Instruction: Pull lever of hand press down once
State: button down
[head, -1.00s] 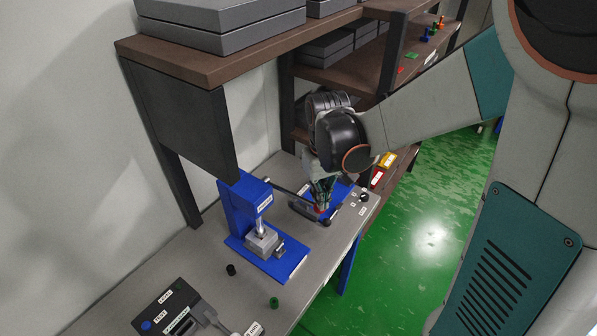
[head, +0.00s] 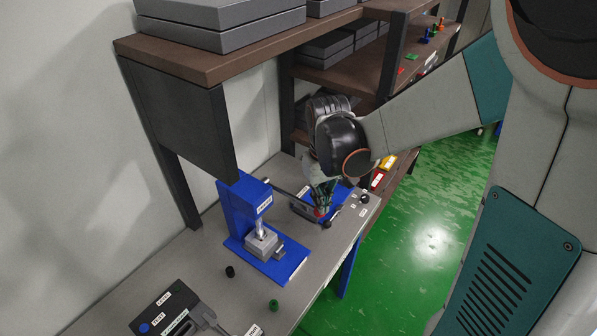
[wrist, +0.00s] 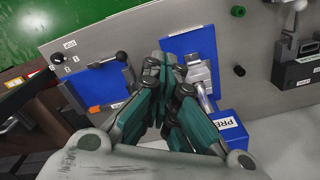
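The blue hand press (head: 238,205) stands on the grey bench in the head view, with a grey block (head: 262,243) on its base. Its labelled blue head (wrist: 226,127) shows at the lower right of the wrist view. The lever's far end is hidden by my gripper. In the wrist view my gripper (wrist: 166,66) has its fingertips drawn together. I cannot tell whether they touch the lever.
A second blue device (wrist: 98,84) with a black-knobbed handle (wrist: 121,57) lies close beside my gripper. A dark control box (head: 165,310) stands at the near end of the bench. Small black (head: 230,271) and green (head: 273,304) cylinders lie nearby. A brown shelf (head: 225,50) overhangs the back.

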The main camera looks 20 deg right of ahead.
jog(key=shift+f+b, duration=1.25)
jog(key=shift+f, duration=0.15)
dwell(0.9)
jog(key=shift+r, duration=0.1)
jog(key=w+a+r+p, duration=0.2)
jog(key=r+p, duration=1)
jog(key=r, duration=0.6)
jog(key=shift+w+a+r+p, duration=0.2)
jog(key=shift+w+r+p, duration=0.15)
jog(key=shift+w, duration=0.3)
dwell(0.4)
jog(key=shift+f, duration=0.1)
dwell(0.3)
jog(key=s+f+m+t+b, duration=0.1)
jog(key=s+f+t+b, duration=0.6)
jog(key=s+f+b, duration=0.8)
jog(key=f+b, duration=0.1)
jog(key=b, duration=0.8)
jog(key=shift+f, duration=0.3)
